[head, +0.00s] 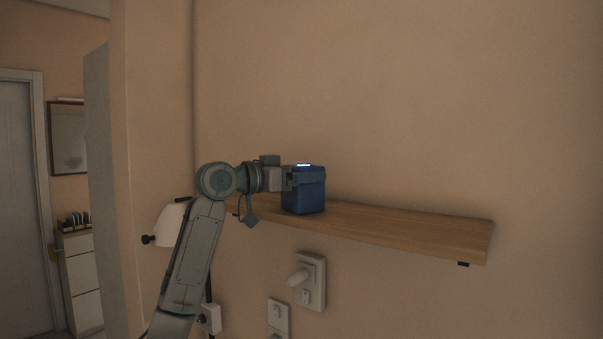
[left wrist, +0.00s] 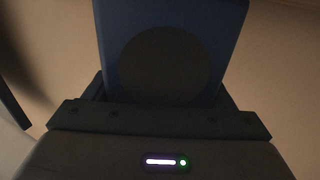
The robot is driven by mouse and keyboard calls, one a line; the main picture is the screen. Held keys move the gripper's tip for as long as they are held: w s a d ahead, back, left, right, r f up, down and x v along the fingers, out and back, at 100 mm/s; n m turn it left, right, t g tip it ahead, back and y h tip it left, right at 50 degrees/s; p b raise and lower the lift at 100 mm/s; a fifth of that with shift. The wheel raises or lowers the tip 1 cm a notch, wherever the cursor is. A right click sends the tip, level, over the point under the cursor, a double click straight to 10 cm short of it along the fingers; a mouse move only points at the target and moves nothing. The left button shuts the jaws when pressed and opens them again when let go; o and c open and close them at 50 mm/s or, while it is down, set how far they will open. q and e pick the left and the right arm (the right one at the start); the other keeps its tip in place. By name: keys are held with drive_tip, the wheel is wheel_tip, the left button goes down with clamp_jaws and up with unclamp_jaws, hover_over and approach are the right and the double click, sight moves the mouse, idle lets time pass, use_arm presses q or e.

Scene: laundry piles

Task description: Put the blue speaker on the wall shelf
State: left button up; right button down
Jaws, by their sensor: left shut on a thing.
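The blue speaker (head: 306,194) is a small upright box at the left part of the wooden wall shelf (head: 410,226). It stands at the shelf's surface; I cannot tell whether its base bears on the board. My left gripper (head: 291,180) reaches in from the left and is shut on the speaker near its upper part. In the left wrist view the speaker (left wrist: 225,45) fills the space between the fingers, with a dark round face toward the camera. The fingers hide part of its sides. My right gripper is not in view.
The shelf's right part is bare. Below it are a wall fixture (head: 311,282) and a smaller plate (head: 278,318). A white lamp shade (head: 172,224) is behind my left arm. A white cabinet (head: 82,282) with small items stands at the far left.

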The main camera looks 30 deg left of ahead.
use_arm(q)
drive_tip(key=shift+d, duration=0.1)
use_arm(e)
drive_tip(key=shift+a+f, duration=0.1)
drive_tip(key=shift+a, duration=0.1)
use_arm(q)
drive_tip(key=o, duration=0.7)
drive_tip(key=shift+f, duration=0.15)
drive_tip(key=o, duration=0.4)
drive_tip(key=shift+o, duration=0.2)
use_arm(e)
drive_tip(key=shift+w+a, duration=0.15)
use_arm(q)
drive_tip(key=shift+s, duration=0.15)
drive_tip(key=b+v, duration=0.5)
drive_tip(key=v, duration=0.6)
drive_tip(key=shift+s+a+b, duration=0.3)
drive_tip(key=shift+b, duration=0.05)
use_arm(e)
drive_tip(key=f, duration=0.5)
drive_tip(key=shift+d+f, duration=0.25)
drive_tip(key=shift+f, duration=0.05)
